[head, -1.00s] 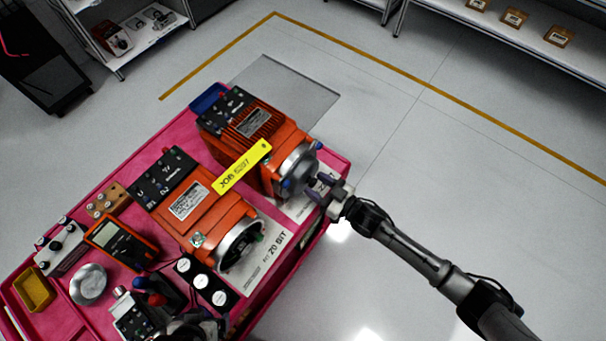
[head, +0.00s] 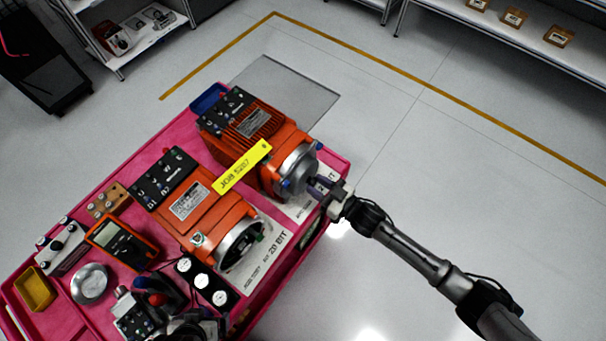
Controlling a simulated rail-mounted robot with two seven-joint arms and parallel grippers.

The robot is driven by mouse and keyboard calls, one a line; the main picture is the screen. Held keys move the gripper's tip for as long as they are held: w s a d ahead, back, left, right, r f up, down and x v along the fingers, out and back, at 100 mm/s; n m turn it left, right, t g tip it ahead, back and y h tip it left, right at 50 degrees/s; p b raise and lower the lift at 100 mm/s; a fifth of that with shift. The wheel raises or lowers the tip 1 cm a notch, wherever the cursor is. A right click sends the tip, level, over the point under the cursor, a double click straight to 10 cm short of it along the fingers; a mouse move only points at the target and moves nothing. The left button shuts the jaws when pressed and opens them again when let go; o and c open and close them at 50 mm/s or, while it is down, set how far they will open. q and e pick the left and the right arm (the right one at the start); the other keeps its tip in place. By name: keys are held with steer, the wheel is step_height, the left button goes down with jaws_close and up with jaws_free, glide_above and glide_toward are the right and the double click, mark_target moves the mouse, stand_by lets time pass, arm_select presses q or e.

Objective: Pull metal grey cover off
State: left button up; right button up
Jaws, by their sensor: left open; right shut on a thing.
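The metal grey cover (head: 296,168) is a round cap on the end of the far orange motor (head: 268,140), on the pink cart. It looks still seated against the motor, with small blue parts at its rim. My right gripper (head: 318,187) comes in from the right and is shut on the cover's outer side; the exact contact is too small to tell. The nearer orange motor (head: 205,205) shows an open, dark end ring (head: 240,245). My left gripper (head: 195,326) is at the bottom edge, partly cut off and crowded by dark parts. It is open, away from the cover.
The pink cart (head: 70,262) carries a multimeter (head: 122,241), a block with white dials (head: 207,283), a round metal dish (head: 90,284) and a yellow tray (head: 35,288). A yellow JOB 5207 tag (head: 243,166) lies across the motors. The floor right of the cart is clear.

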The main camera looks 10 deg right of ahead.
steer(key=shift+c, duration=0.9)
steer(key=shift+s+d, duration=0.1)
steer(key=shift+s+d, duration=0.1)
steer(key=shift+s+d+p, duration=0.3)
steer(key=shift+s+p, duration=0.1)
steer(key=shift+p, duration=0.1)
steer(key=shift+s+d, duration=0.15)
steer(key=shift+s+d, duration=0.25)
steer(key=shift+s+d+p, duration=0.2)
steer(key=shift+p, duration=0.2)
